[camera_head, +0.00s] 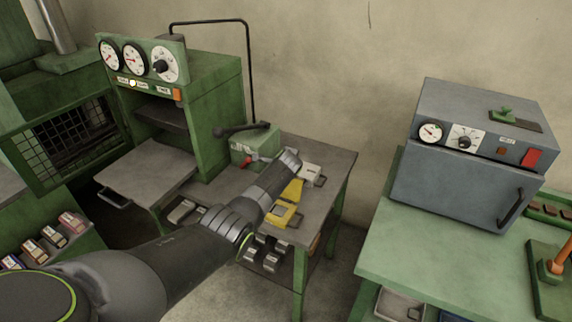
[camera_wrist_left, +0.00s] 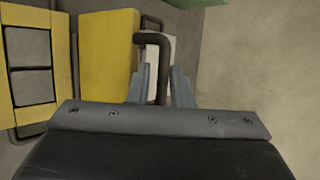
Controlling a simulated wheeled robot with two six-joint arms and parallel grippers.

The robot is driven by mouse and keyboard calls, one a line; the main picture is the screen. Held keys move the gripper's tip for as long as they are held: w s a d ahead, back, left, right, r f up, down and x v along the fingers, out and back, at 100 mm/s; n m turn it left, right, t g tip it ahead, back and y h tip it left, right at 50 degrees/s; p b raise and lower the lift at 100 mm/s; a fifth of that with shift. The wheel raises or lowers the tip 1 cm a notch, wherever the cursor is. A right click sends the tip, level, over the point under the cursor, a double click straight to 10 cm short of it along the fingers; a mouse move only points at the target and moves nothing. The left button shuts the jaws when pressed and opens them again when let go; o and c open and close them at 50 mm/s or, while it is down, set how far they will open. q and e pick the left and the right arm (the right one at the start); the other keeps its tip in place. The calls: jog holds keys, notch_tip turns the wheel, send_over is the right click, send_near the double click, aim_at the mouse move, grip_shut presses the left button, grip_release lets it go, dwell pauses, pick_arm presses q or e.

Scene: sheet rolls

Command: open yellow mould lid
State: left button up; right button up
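The yellow mould base (camera_head: 285,215) sits on the small green-framed table in the head view. In the left wrist view its yellow frame (camera_wrist_left: 62,65) lies at the left with grey cavities uncovered. The yellow lid (camera_head: 293,190) is swung up from the base; in the wrist view it is a yellow block (camera_wrist_left: 106,55) beside the frame. A dark bent handle (camera_wrist_left: 152,38) juts from the lid. My left gripper (camera_wrist_left: 161,82) has its fingers close on both sides of the handle and looks shut on it. In the head view my wrist hides its fingertips. My right gripper is not in view.
A light mould (camera_head: 309,173) sits just behind the yellow one. A green box with a lever (camera_head: 254,145) stands at the table's back. A green press (camera_head: 215,100) stands left, a grey oven (camera_head: 465,150) right on a green bench. Small metal blocks lie on the lower shelf.

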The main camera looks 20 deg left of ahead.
pick_arm(q)
jog(key=shift+p+v, duration=0.85)
jog(key=shift+v, duration=0.65)
jog(key=v, duration=1.4)
jog(key=shift+s+d, duration=0.1)
jog(key=shift+s, duration=0.05)
jog(key=s+a+f+n+g+h+b, duration=0.1)
jog(key=s+f+n, duration=0.2)
jog(key=s+f, duration=0.7)
jog(key=s+a+f+n+g+b, duration=0.15)
jog(key=s+f, duration=0.25)
jog(key=f, duration=1.3)
jog(key=s+a+f+n+g+h+b, duration=0.1)
jog(key=s+f+n+g, duration=0.15)
jog(key=s+f, duration=0.7)
jog(key=s+f+n+g, duration=0.1)
jog(key=s+f+n, duration=0.2)
jog(key=s+f, duration=0.4)
jog(key=s+f+n+g+b, duration=0.1)
jog(key=s+f+n, duration=0.3)
jog(key=s, duration=1.2)
jog(key=s+a+f+n+h, duration=0.1)
jog(key=s+f+n, duration=0.2)
jog(key=s+f, duration=0.7)
jog(key=shift+s+n+g+b, duration=0.3)
jog(key=shift+s+g+b, duration=0.1)
jog(key=shift+s, duration=0.8)
